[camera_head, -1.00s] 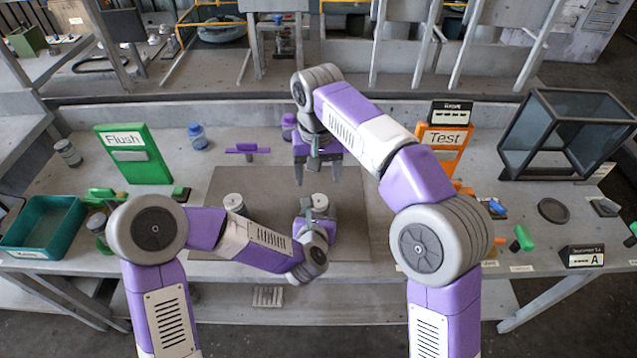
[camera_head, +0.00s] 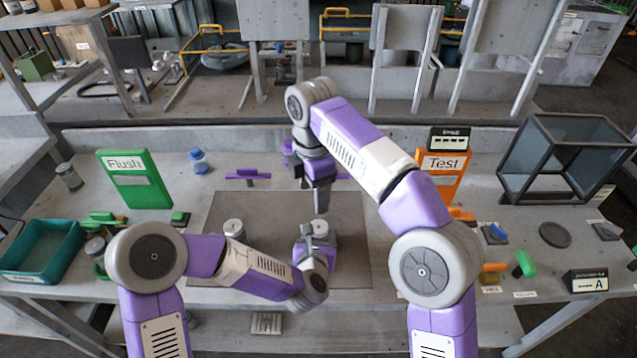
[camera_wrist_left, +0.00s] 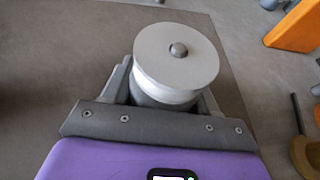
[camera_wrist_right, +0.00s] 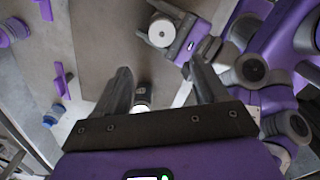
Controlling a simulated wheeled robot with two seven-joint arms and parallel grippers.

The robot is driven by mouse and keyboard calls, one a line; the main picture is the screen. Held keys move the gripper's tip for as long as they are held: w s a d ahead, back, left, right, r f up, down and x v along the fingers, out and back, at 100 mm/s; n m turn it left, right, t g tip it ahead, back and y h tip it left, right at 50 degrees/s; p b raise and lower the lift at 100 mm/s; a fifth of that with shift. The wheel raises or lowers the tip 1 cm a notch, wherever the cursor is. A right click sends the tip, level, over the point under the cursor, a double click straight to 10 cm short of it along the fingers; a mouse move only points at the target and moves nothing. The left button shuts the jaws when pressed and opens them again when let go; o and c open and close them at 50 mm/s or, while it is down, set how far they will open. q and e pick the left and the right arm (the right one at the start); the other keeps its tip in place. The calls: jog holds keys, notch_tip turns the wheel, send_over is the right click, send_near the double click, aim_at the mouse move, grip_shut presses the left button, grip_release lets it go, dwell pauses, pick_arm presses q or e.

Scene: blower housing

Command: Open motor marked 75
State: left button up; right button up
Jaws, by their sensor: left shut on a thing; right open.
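My left gripper (camera_wrist_left: 165,98) is shut on a grey, round motor (camera_wrist_left: 178,55) with a pale disc top and a small central knob. The same motor shows on the mat in the head view (camera_head: 320,228). A second pale-topped motor (camera_head: 233,228) stands on the mat to its left. In the right wrist view this second motor (camera_wrist_right: 143,95) appears between the fingers' lines, with a dark label I cannot read. My right gripper (camera_head: 320,208) is open and empty, pointing down above the mat behind the held motor. No number 75 is readable.
A green Flush panel (camera_head: 135,178) and teal tray (camera_head: 42,250) are at left. An orange Test panel (camera_head: 445,175) and dark-framed glass box (camera_head: 565,158) are at right.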

aim_at(319, 221)
jog(key=f+n, duration=0.3)
jog(key=n, duration=0.1)
jog(key=f+n, duration=0.4)
jog(key=n, duration=0.1)
jog(key=d+f+n, duration=0.1)
jog(key=f+n, duration=0.3)
jog(key=shift+w+n, duration=0.25)
jog(key=shift+n, duration=0.15)
dwell(0.3)
jog(key=shift+r, duration=0.1)
jog(key=c, duration=1.3)
jog(key=shift+o, duration=0.2)
